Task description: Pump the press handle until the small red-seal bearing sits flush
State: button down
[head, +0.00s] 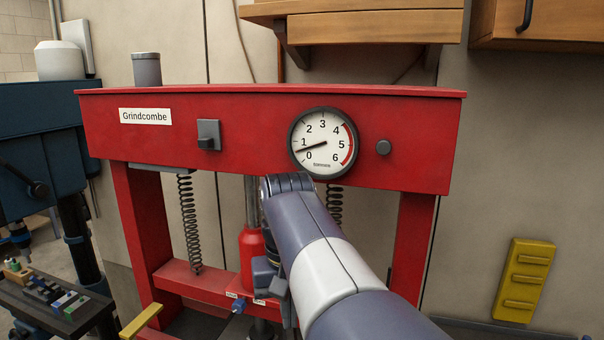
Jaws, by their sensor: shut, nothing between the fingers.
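The red press (250,130), labelled Grindcombe, stands in front of me in the head view. Its round gauge (323,143) has the needle between 0 and 1. A red jack cylinder (251,258) sits in the middle of the frame, with a blue knob (238,307) and small white labels near its foot. My arm reaches from the lower right across the press. Dark parts beside the jack, partly behind my arm, cannot be told clearly. My gripper's fingers cannot be made out. The press handle and the small red-seal bearing cannot be made out either.
A blue machine (40,150) stands at the left, with a dark tray (75,318) of small parts below. A yellow bar (141,320) lies at lower left. A yellow panel (524,280) is at right. A wooden shelf (365,28) overhangs the press.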

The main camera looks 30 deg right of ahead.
dwell(0.5)
jog(key=shift+f, duration=0.15)
dwell(3.9)
jog(key=shift+f, duration=0.1)
dwell(0.4)
jog(key=shift+f+b, duration=5.3)
jog(key=shift+f, duration=2.5)
notch_tip(320, 180, up, 15)
jog(key=p, duration=1)
jog(key=shift+f+p, duration=0.2)
jog(key=shift+p, duration=0.1)
jog(key=shift+r, duration=0.5)
